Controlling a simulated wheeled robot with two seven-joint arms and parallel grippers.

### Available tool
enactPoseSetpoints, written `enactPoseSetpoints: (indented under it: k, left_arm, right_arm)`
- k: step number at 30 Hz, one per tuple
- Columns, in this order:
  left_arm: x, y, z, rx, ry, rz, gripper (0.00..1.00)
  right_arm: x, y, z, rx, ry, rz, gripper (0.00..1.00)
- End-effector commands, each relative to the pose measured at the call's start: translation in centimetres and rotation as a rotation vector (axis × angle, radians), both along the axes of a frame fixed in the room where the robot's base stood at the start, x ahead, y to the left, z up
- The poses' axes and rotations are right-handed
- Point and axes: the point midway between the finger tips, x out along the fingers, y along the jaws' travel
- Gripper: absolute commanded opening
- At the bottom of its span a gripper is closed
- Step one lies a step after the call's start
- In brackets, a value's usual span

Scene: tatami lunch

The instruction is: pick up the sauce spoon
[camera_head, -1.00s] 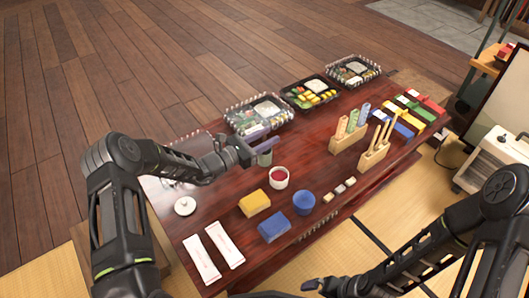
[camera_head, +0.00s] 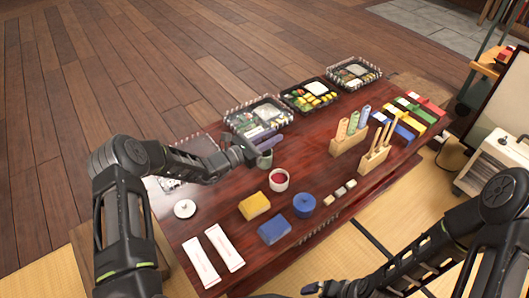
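My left gripper (camera_head: 267,139) is above a small grey-green cup (camera_head: 264,160) near the left middle of the table. Its two purplish fingers point right and look spread apart. I cannot make out the sauce spoon; it may be too small or hidden by the gripper. A white cup with red sauce (camera_head: 279,180) stands just right of and in front of the grey-green cup. My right gripper (camera_head: 313,288) is low at the bottom edge, off the table's front side, too small and dark to read.
A yellow block (camera_head: 254,206), a blue block (camera_head: 274,230) and a round blue pot (camera_head: 304,204) stand in front. Packed lunch trays (camera_head: 309,95) line the far edge. Wooden holders (camera_head: 373,160) stand to the right. White packets (camera_head: 225,248) lie front left.

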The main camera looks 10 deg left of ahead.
Motion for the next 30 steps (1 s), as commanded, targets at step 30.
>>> enactPoseSetpoints:
  k: [30]
  left_arm:
    - [0.1, 0.0, 1.7, 0.0, -0.003, 0.001, 0.0]
  right_arm:
    - [-0.1, 0.0, 0.8, 0.001, 0.003, 0.001, 1.0]
